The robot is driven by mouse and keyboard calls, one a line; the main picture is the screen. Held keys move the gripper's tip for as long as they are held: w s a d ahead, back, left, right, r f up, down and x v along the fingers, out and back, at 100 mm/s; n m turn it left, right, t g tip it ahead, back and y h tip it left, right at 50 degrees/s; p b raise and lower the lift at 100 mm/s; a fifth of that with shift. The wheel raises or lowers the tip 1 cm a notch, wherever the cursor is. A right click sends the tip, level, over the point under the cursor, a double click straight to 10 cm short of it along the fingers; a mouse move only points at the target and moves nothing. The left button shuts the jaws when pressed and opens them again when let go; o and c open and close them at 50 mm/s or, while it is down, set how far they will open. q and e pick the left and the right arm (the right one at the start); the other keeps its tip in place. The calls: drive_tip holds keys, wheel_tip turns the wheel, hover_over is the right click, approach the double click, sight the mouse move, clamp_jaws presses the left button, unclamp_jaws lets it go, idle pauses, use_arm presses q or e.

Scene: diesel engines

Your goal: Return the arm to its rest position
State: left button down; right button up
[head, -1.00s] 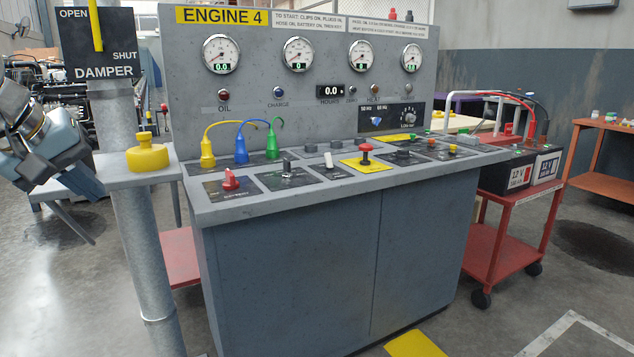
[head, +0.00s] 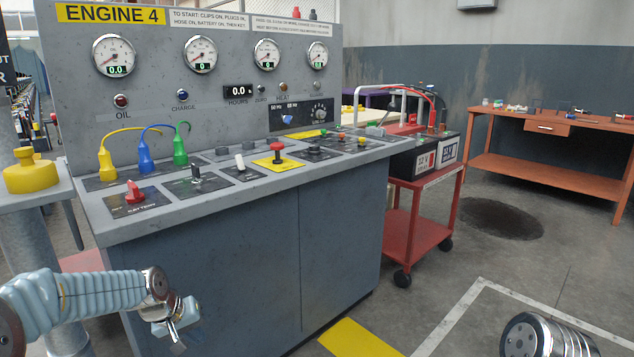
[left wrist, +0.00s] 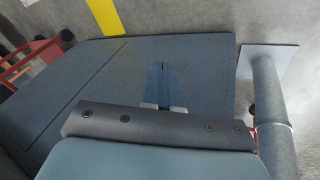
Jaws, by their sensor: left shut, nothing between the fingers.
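My left gripper (head: 177,338) hangs low at the bottom left of the head view, in front of the console's lower panel. Its light blue ribbed arm comes in from the left edge. In the left wrist view its fingers (left wrist: 162,85) are together, pointing at the grey cabinet front, with nothing between them. A metal rounded part of my body shows at the bottom right of the head view. My right gripper is not in view.
The Engine 4 console (head: 230,245) stands close ahead, with gauges and switches. A yellow knob (head: 31,172) sits on a post shelf at left. A red cart (head: 430,215) with batteries and an orange bench (head: 540,165) stand right. Open floor lies at lower right.

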use_arm(q)
drive_tip(key=s+d+f+m+g+h, duration=0.1)
drive_tip(key=s+d+f, duration=0.1)
drive_tip(key=d+f, duration=0.35)
drive_tip(key=s+d+f, duration=0.2)
drive_tip(key=f, duration=0.6)
drive_tip(key=s+d+f+g, duration=0.1)
drive_tip(key=s+d+f, duration=0.2)
drive_tip(key=s+f, duration=0.2)
drive_tip(key=s+d+f+m, duration=0.1)
drive_tip(key=s+d+f, duration=0.3)
drive_tip(key=s, duration=0.5)
drive_tip(key=s+d+f+m+g+h, duration=0.1)
drive_tip(key=s+d+f, duration=0.3)
drive_tip(key=s+f, duration=0.2)
drive_tip(key=shift+s+d+f+g, duration=0.15)
drive_tip(key=shift+s+d+g, duration=0.15)
drive_tip(key=shift+s, duration=0.15)
